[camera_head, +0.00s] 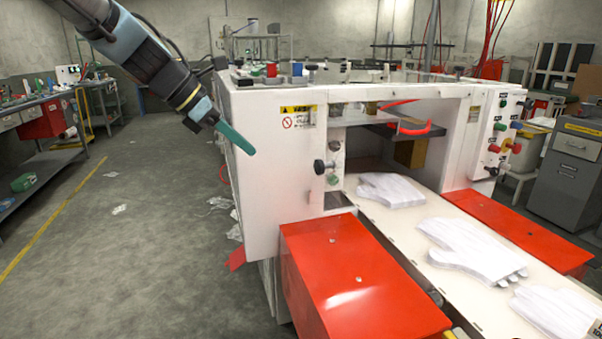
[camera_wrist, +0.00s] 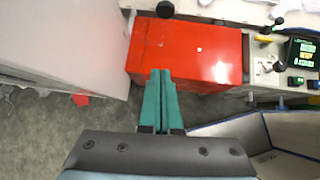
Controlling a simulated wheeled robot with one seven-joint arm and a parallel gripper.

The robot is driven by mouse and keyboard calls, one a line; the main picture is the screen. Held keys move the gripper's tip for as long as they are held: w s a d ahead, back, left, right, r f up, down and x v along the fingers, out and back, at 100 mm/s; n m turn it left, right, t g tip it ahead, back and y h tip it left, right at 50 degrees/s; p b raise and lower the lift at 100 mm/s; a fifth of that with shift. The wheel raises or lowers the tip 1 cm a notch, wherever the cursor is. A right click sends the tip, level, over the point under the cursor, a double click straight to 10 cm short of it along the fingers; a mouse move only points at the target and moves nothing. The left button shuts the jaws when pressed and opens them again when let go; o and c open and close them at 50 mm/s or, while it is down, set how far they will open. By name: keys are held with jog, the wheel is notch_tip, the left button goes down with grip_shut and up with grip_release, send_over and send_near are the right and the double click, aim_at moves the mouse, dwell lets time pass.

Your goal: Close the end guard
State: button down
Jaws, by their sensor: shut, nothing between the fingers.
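A white end panel (camera_head: 262,185) with a yellow warning label stands at the near left end of the glove machine; I take it to be the end guard. I cannot tell how far it is open. In the wrist view a large white panel (camera_wrist: 60,40), which seems to be the same one, fills the upper left. My gripper (camera_head: 250,150) appears in front of the panel's upper left in the head view. Its teal fingers (camera_wrist: 160,72) are shut and empty. In the wrist view they point at the red cover, right of the white panel; contact cannot be told.
A red cover (camera_head: 350,285) stands beside the conveyor bed (camera_head: 400,235), which carries several white gloves (camera_head: 470,250). Another red cover (camera_head: 525,232) is on the far side. Concrete floor (camera_head: 150,220) left of the machine is mostly open, with some litter. A workbench (camera_head: 45,130) stands far left.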

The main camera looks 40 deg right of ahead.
jog(key=d, duration=0.2)
jog(key=p, duration=0.2)
send_near(318, 166)
jog(key=shift+n, duration=0.3)
jog(key=shift+w+d+f, duration=0.1)
jog(key=shift+d+f, duration=0.55)
jog(key=shift+f, duration=0.4)
jog(key=shift+s+d+f, duration=0.1)
jog(key=shift+d+f, duration=0.55)
jog(key=shift+f, duration=0.35)
jog(key=shift+w+d+f, duration=0.1)
jog(key=shift+d+f, duration=0.55)
jog(key=shift+f, duration=0.4)
jog(key=shift+s+d+n+t+h+p, duration=0.3)
jog(key=shift+s+d+n, duration=0.4)
jog(key=shift+s, duration=0.1)
jog(key=d+n+t+y+p, duration=0.4)
jog(key=d+n+t, duration=0.5)
jog(key=d+n, duration=0.5)
jog(key=shift+d+y+p, duration=0.3)
jog(key=shift+d+p, duration=0.3)
jog(key=shift+d, duration=1.55)
